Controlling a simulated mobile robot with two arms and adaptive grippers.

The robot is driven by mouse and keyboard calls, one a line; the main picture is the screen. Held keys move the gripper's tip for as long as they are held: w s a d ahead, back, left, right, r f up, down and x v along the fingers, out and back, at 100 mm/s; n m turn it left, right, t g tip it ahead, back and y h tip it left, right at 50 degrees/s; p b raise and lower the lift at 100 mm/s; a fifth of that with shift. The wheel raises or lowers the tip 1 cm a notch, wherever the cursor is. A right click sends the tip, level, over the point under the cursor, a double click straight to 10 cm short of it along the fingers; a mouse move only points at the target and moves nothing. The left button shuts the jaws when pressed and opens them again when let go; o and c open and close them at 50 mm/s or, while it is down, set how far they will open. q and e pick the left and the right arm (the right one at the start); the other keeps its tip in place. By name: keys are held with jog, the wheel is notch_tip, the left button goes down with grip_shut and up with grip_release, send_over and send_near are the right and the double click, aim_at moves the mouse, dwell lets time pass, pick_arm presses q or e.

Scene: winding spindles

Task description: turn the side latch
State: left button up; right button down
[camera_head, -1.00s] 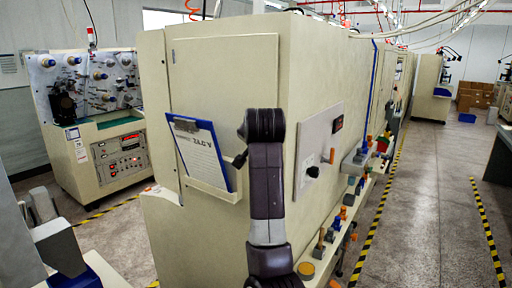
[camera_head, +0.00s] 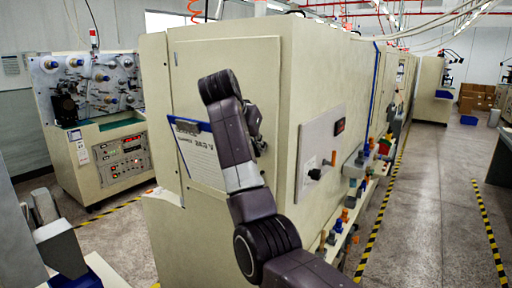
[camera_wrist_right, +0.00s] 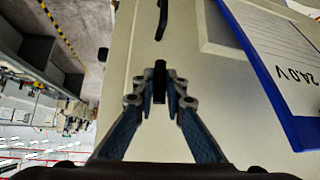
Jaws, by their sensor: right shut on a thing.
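The side latch, a small black handle (camera_wrist_right: 159,70) on a cream cabinet face, shows between my fingertips in the right wrist view. My right gripper (camera_wrist_right: 159,84) is shut on it. In the head view, my right arm rises in front of the cream cabinet (camera_head: 235,60), and its bent wrist hides the latch and most of the gripper (camera_head: 261,146). A second black handle (camera_wrist_right: 162,18) sits farther along the same face in the wrist view. My left gripper is not in view.
A blue clipboard (camera_head: 186,125) with a white sheet hangs beside the gripper, partly covered by my arm. A control panel (camera_head: 319,148) with a black knob is on the cabinet's right side. Orange and blue fittings line the ledge (camera_head: 327,237). The right aisle floor (camera_head: 430,205) is clear.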

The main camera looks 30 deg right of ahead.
jog(key=shift+f, duration=0.1)
dwell(0.4)
jog(key=c, duration=2)
grip_release()
jog(key=shift+o, duration=0.2)
jog(key=v, duration=1.2)
jog(key=shift+w, duration=0.15)
